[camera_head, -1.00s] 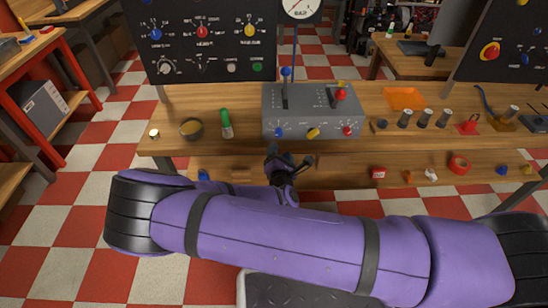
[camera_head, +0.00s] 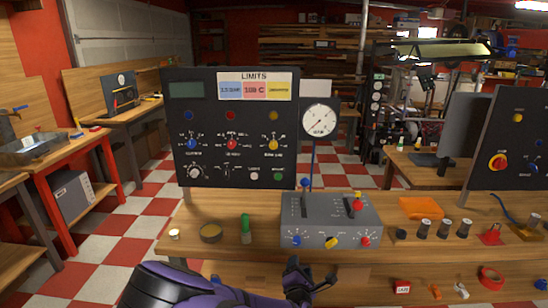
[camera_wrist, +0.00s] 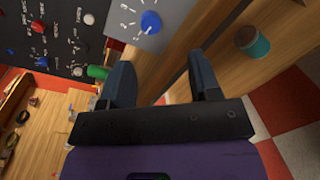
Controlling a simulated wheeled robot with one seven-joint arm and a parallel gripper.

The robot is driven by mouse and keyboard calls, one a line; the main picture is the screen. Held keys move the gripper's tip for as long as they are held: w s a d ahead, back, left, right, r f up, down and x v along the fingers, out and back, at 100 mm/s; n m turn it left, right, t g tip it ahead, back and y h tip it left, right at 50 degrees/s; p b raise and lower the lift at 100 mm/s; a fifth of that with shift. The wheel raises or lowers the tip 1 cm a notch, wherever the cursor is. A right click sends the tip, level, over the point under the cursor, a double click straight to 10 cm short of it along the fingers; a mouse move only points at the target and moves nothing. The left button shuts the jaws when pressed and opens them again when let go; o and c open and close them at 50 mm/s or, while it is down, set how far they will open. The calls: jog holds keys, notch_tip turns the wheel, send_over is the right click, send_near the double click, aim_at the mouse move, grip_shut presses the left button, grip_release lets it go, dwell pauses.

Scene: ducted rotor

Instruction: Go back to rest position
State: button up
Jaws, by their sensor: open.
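My gripper (camera_head: 308,282) is low in front of the bench's front edge, below the grey control box. In the wrist view its two dark fingers (camera_wrist: 165,85) stand well apart with nothing between them. My purple arm comes in from the bottom of the head view. The grey control box (camera_head: 352,228) with levers and blue, yellow and red knobs stands on the wooden bench (camera_head: 270,248), behind my gripper and apart from it. In the wrist view the box's blue knob (camera_wrist: 151,22) shows beyond the fingers.
A black panel (camera_head: 225,165) with dials stands behind the bench top. Several cylinders and an orange sheet (camera_head: 421,208) lie right. A lower shelf holds small parts, including a red tape ring (camera_head: 491,278).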

jog(key=s+d+r+m+g+y, duration=0.1)
jog(key=s+d+r+m+g, duration=0.2)
jog(key=r+m, duration=0.5)
jog(key=d+r+m+g+y, duration=0.2)
jog(key=d+r+m+g, duration=0.15)
jog(key=r, duration=0.85)
jog(key=s+d+r+m+g+y, duration=0.15)
jog(key=r+m+g, duration=0.25)
jog(key=r+m, duration=0.45)
jog(key=s+d+r+m, duration=0.1)
jog(key=s+d+r, duration=0.3)
jog(key=s+r, duration=0.2)
jog(key=s+d+r+m+h, duration=0.1)
jog(key=s+d+r, duration=0.4)
jog(key=s, duration=0.6)
jog(key=s+d+r+m+g+h, duration=0.1)
jog(key=s+d+r+m, duration=0.1)
jog(key=s+d+r, duration=0.2)
jog(key=s+r, duration=0.3)
jog(key=s, duration=0.2)
jog(key=shift+s+d+m, duration=0.2)
jog(key=shift+s+m, duration=0.05)
jog(key=shift+m, duration=0.15)
